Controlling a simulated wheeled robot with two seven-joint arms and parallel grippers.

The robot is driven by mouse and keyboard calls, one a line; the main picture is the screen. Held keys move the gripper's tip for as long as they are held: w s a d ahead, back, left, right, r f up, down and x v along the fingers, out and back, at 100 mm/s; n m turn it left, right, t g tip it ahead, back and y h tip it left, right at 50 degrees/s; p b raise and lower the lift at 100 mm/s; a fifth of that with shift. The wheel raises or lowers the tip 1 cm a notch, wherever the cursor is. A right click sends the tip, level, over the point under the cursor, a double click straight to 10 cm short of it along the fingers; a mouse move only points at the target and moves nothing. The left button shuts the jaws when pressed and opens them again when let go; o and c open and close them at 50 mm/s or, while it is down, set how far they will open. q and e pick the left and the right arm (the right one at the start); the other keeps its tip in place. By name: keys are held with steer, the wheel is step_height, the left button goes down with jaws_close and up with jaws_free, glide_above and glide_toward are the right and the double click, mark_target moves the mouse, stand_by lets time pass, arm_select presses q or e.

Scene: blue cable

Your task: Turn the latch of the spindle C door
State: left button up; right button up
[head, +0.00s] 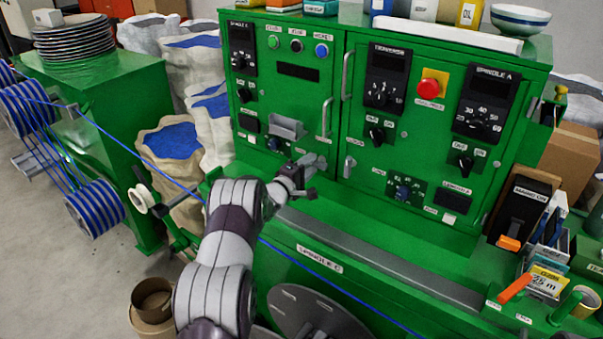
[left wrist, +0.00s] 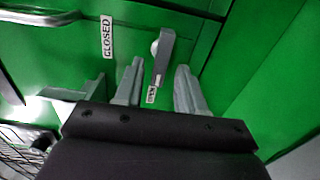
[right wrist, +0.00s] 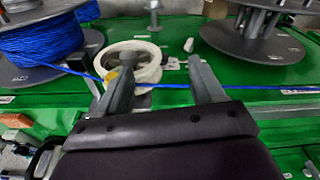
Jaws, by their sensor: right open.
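The spindle C door (head: 289,100) is the green left door of the cabinet, closed, with a bar handle. Its latch (left wrist: 164,56) is a small grey lever in the left wrist view, pointing down and slightly tilted. A CLOSED label (left wrist: 107,37) sits left of it and another label (left wrist: 151,95) below it. My left gripper (head: 308,175) is at the door's lower right corner and hides the latch in the head view. Its fingers (left wrist: 158,85) are open, on either side of the latch; contact is not clear. My right gripper (right wrist: 160,88) is open in the right wrist view.
A white spool (right wrist: 131,62) and a taut blue cable (right wrist: 180,87) lie by my right fingers. In the head view the blue cable (head: 130,152) passes my left arm.

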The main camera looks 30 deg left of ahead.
arm_select(q)
steer(key=s+a+b, duration=0.1)
steer(key=s+b, duration=0.1)
steer(key=s, duration=1)
steer(key=shift+a+b, duration=0.25)
steer(key=shift+b, duration=0.05)
steer(key=shift+w, duration=0.1)
